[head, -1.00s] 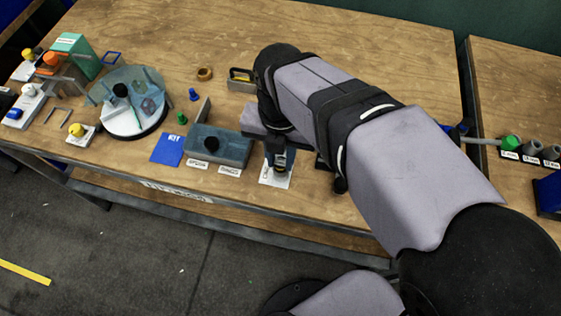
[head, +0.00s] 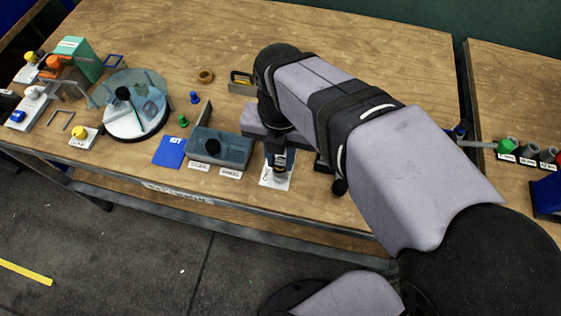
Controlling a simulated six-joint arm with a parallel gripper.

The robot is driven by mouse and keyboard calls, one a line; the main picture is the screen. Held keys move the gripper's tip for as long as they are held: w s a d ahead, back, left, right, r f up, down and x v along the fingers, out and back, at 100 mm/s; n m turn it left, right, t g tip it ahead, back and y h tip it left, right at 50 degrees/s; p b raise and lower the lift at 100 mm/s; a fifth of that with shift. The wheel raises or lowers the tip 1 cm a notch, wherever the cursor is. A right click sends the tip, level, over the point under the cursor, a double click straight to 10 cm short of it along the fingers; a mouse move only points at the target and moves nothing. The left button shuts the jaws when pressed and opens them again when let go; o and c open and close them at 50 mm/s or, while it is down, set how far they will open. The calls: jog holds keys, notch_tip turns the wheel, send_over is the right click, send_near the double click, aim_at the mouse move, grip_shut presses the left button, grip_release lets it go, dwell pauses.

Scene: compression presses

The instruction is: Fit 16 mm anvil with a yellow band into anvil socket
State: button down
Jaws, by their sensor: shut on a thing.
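My gripper (head: 279,163) points down at the front middle of the table, just right of the grey block with a black knob. It is shut on a small dark piece, which I take to be the anvil. It is too small and too covered by the jaws for me to make out a yellow band. Below it lies a white label plate (head: 267,182) near the table's front edge. I cannot make out the anvil socket, or tell whether the held piece touches anything beneath it.
The grey block (head: 232,150) stands close left of my gripper. A blue card (head: 170,152), small green (head: 183,121) and blue (head: 194,97) pegs and a round clear-topped turntable (head: 132,122) are further left. Green and grey cylinders (head: 528,150) stand at the right.

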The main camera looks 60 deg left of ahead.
aim_at(280, 161)
jog(key=shift+r, duration=0.1)
jog(key=shift+r+p, duration=1.95)
jog(key=shift+p, duration=0.2)
